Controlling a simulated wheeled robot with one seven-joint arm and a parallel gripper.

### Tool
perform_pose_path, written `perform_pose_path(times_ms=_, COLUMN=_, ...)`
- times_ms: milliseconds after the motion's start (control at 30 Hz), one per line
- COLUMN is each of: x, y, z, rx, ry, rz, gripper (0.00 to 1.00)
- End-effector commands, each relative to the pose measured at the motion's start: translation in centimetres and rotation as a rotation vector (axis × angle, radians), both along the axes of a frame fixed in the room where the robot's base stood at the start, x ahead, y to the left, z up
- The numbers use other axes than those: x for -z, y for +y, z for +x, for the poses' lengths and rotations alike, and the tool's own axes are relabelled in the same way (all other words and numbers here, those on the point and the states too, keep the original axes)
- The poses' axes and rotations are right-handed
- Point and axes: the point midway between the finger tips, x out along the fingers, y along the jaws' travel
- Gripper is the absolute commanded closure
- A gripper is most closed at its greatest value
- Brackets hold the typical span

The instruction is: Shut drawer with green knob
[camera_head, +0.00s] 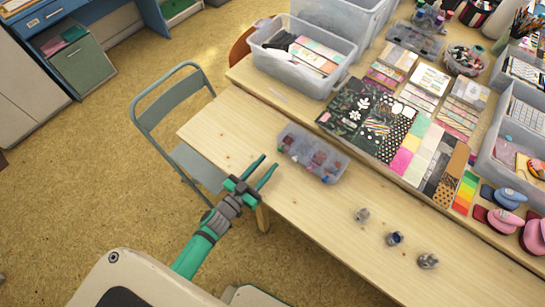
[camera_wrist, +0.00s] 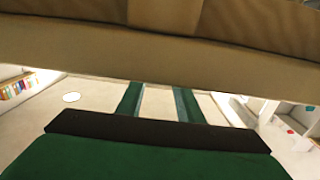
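No green knob can be made out in either view. In the head view a blue cabinet (camera_head: 100,14) stands at the far upper left with a blue drawer front (camera_head: 52,14). Below it a grey-green box or pulled-out drawer (camera_head: 85,66) stands open at the top, with pink and green papers at its back. I cannot tell which drawer bears the green knob. My gripper (camera_head: 267,164) is open and empty at the near edge of the wooden table, far from the cabinet. Its two green fingers also show apart in the wrist view (camera_wrist: 158,92).
The wooden table (camera_head: 225,125) holds a clear bead box (camera_head: 312,153), papers, bins and three small jars. A grey folding chair (camera_head: 180,115) stands at its left end. The yellowish floor (camera_head: 80,150) between chair and cabinet is clear. A pale beam (camera_wrist: 160,45) crosses the wrist view.

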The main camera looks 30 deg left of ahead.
Motion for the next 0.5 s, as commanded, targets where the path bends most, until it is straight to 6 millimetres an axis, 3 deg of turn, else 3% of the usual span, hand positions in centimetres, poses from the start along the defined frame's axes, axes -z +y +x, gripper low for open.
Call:
perform_pose_path(times_ms=200, x=0.0, y=0.8, z=-3.7, rx=-0.001, ry=0.001, rz=0.001, gripper=0.67)
perform_pose_path(times_ms=500, x=0.0, y=1.0, z=-5.3, rx=0.0, ry=0.0, rz=0.0, gripper=0.67)
